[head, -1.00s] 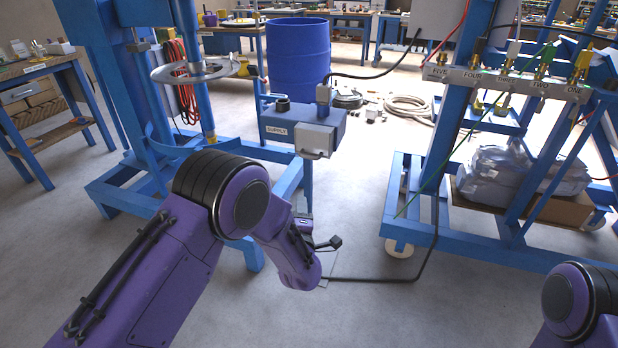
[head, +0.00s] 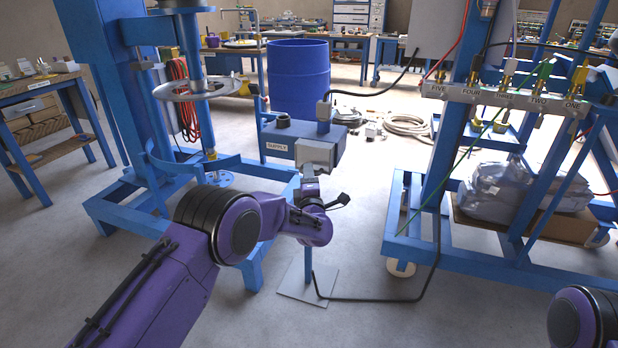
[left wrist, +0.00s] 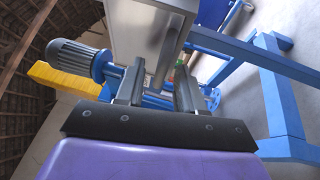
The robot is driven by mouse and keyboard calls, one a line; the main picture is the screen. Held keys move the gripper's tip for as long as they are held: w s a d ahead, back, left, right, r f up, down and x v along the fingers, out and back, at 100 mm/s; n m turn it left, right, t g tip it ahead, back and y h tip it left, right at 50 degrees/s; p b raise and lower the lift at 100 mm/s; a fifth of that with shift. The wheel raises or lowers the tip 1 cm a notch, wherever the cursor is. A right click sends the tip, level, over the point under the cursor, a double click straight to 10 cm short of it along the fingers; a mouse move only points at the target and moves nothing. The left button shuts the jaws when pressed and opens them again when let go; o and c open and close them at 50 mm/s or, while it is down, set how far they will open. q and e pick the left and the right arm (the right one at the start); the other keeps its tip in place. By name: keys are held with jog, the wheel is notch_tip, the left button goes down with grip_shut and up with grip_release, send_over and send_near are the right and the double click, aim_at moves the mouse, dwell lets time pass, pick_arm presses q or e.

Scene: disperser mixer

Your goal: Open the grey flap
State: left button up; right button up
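The grey flap (head: 314,154) is on the front of the blue box marked SUPPLY (head: 290,139), and it looks closed. My left gripper (head: 309,184) is just below the flap in the head view, partly hidden by my own wrist. In the left wrist view, the two fingers of this gripper (left wrist: 159,76) stand apart, with a grey box-like face (left wrist: 148,28), apparently the flap, just beyond them. I cannot tell whether the fingers touch it. My right gripper is out of view; only part of the right arm shows.
A blue mixer frame with a round metal disc (head: 193,90) stands to the left. A blue drum (head: 298,78) is behind the box. A blue rack with a row of labelled connectors (head: 505,99) stands right. A black cable crosses the floor between them.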

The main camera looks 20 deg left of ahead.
pick_arm(q)
grip_shut()
dwell(1.3)
